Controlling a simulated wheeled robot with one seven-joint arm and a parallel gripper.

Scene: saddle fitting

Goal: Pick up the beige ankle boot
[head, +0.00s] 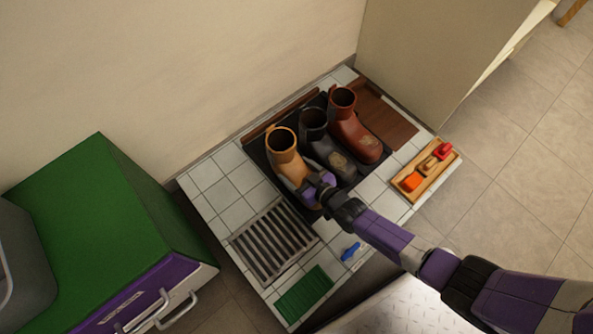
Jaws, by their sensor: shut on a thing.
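The beige ankle boot (281,150) is the tan, leftmost of three boots and stands upright on a black mat (253,147). My gripper (309,190) is at the front of this boot, low near its foot, and is shut on it. My gripper and wrist hide part of the boot's foot and toe, so I cannot see the fingertips' exact contact.
A black boot (316,133) stands close on the right, with a red-brown boot (352,127) beyond it. A metal grate (272,243), a green brush mat (303,294) and a blue item (351,252) lie in front. A wooden tray (427,170) holds coloured items at right.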

